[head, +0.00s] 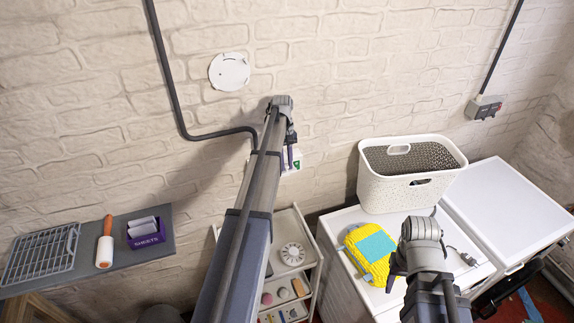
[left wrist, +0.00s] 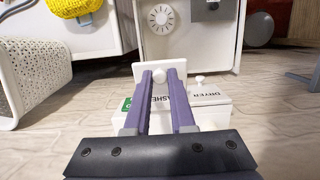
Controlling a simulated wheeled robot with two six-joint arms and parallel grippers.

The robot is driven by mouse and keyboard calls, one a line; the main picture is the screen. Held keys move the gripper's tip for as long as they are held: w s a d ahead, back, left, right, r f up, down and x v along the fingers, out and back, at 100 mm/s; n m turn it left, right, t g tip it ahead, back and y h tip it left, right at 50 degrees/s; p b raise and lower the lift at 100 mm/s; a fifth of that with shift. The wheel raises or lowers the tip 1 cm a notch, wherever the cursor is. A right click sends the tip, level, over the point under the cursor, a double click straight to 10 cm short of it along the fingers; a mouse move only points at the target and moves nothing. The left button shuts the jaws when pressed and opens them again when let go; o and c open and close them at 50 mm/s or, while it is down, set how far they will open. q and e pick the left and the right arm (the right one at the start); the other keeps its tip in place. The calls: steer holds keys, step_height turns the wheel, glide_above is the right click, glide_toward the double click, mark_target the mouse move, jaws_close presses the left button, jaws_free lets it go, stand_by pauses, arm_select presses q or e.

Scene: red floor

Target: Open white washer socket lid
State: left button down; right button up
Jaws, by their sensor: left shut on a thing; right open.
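The white washer socket (left wrist: 160,103) is on the wall in the left wrist view, with a green mark at its left. Its lettering shows partly between my fingers. My left gripper (left wrist: 164,78) is shut on a small grey knob at a white plate (left wrist: 138,72) on the far side of the socket, apparently its lid; how far it is open I cannot tell. In the head view, my left gripper (head: 287,162) reaches down at the socket (head: 296,157), which my arm partly hides. My right gripper (head: 394,277) is open over the washing machine, beside a yellow cloth (head: 368,255).
A white basket (head: 390,195) stands on the machine behind my right gripper. A white trolley (head: 318,262) stands below my left arm. A shelf (head: 178,225) is at the left.

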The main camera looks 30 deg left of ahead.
arm_select(q)
steer(key=shift+w+a+r+g+h, duration=0.2)
steer(key=shift+g+h, duration=0.1)
steer(key=shift+g, duration=0.1)
stand_by(0.3)
steer(key=c, duration=0.8)
jaws_free()
steer(key=shift+o, duration=0.2)
steer(key=shift+s, duration=0.1)
